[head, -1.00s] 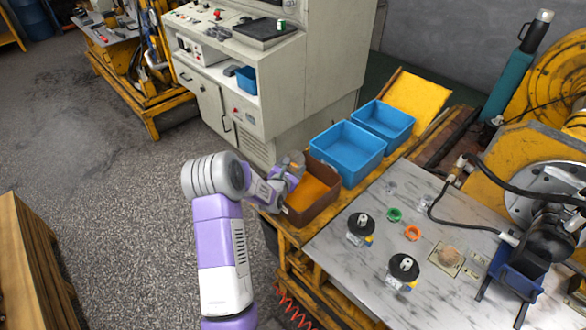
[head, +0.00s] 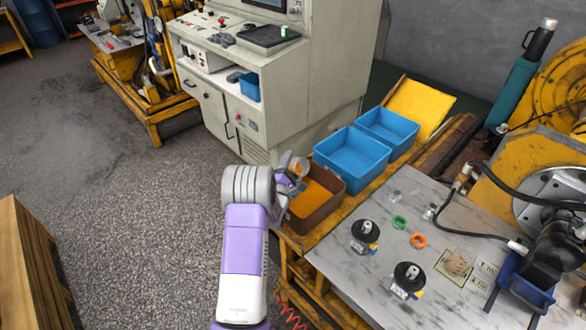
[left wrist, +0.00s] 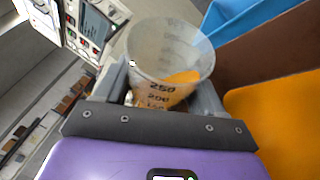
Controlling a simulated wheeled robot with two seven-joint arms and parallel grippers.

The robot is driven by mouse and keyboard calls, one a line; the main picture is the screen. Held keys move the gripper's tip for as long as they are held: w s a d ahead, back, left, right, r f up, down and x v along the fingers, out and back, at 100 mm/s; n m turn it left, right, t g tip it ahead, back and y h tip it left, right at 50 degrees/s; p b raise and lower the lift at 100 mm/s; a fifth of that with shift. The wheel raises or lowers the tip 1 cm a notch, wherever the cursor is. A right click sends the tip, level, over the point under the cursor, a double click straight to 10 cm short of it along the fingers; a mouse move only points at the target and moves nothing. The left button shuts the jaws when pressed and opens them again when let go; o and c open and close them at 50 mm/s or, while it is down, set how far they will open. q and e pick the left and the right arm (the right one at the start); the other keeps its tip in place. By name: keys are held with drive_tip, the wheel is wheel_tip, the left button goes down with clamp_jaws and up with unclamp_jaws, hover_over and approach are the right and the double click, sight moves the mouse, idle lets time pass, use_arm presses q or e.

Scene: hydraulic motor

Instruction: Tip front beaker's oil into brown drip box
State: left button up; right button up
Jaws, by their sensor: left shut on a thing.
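The beaker also shows small in the head view (head: 299,166), partly hidden by the gripper. In the left wrist view the beaker looks tilted, with some orange oil (left wrist: 184,77) inside. Orange oil (head: 314,201) covers the floor of the brown box. I see no stream of oil. The right gripper is in neither view.
Two blue bins (head: 349,172) stand behind the brown box. The metal table (head: 385,215) to the right carries two black-topped parts (head: 366,233), a green ring (head: 399,222) and an orange ring (head: 418,241). A grey cabinet (head: 300,95) stands behind the arm.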

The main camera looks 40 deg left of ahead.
use_arm(q)
drive_tip(key=shift+r+m+t+b, duration=0.15)
drive_tip(key=shift+m+t+b, duration=0.15)
drive_tip(key=shift+m+b, duration=0.55)
drive_tip(key=shift+s+d+r+m+t+b, duration=0.15)
drive_tip(key=shift+m+t+b, duration=0.15)
drive_tip(key=shift+m+b, duration=0.35)
drive_tip(key=shift+d+r+m+t+b, duration=0.15)
drive_tip(key=shift+m+t+b, duration=0.15)
drive_tip(key=shift+b, duration=0.6)
drive_tip(key=shift+d+r+m+t+h, duration=0.2)
drive_tip(key=shift+r+m+t+h, duration=0.15)
drive_tip(key=shift+m, duration=0.55)
drive_tip(key=shift+d+r+m+t+h, duration=0.15)
drive_tip(key=shift+r+m+t+h, duration=0.15)
drive_tip(key=shift+m, duration=0.6)
